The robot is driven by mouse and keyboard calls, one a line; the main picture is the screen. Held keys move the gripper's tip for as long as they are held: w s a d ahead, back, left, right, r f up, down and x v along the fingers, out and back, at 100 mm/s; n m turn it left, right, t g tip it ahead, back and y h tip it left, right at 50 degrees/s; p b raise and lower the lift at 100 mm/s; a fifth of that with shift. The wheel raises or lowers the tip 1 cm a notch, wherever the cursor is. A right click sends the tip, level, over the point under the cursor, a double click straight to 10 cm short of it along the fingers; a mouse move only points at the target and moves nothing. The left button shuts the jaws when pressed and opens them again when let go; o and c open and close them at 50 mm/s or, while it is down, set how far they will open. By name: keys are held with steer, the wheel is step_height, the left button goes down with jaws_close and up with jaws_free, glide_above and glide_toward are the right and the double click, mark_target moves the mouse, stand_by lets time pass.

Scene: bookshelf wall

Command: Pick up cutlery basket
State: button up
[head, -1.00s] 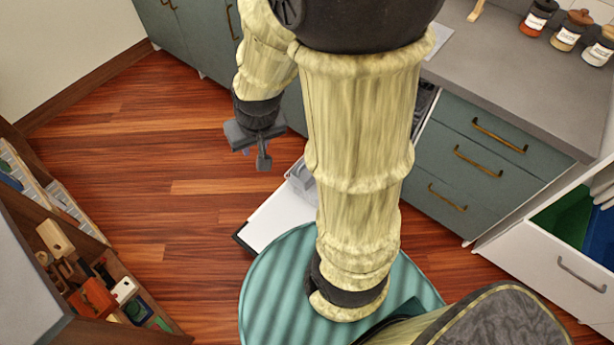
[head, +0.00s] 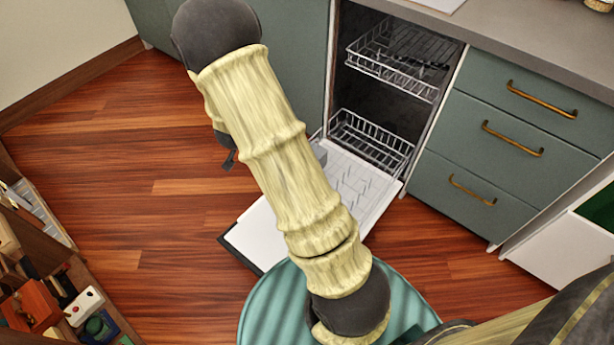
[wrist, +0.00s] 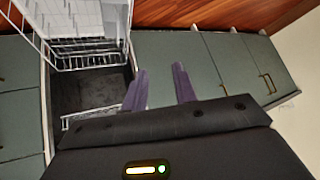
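A small grey piece, likely the cutlery basket (head: 319,151), shows beside my arm at the left edge of the open dishwasher door (head: 262,232). My arm hides most of it, and I cannot make it out clearly in the wrist view. My gripper (wrist: 160,84) shows two purple-grey fingers standing apart with nothing between them. In the head view my gripper is mostly hidden behind my arm, left of the dishwasher.
The dishwasher has an upper rack (head: 395,58) and a lower rack (head: 372,140). Teal drawers (head: 515,150) stand on its right. A wooden box of toys (head: 45,300) is at lower left. The wooden floor (head: 130,190) between is clear.

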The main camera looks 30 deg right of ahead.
steer(key=d+f+m+g+h+b, duration=0.1)
steer(key=d+f+h+b, duration=0.3)
steer(key=f+b, duration=0.5)
steer(key=d+f+m+g+h+b, duration=0.1)
steer(key=d+f+m+h+b, duration=0.3)
steer(key=f+b, duration=0.5)
step_height(320, 180, down, 11)
steer(key=shift+s+d+r, duration=0.1)
steer(key=shift+s+d, duration=0.3)
steer(key=shift+d, duration=0.4)
steer(key=b+x, duration=0.3)
steer(key=x, duration=0.3)
steer(key=b+x, duration=0.3)
steer(key=x, duration=0.3)
steer(key=shift+s+d+b, duration=0.2)
steer(key=shift+b, duration=0.15)
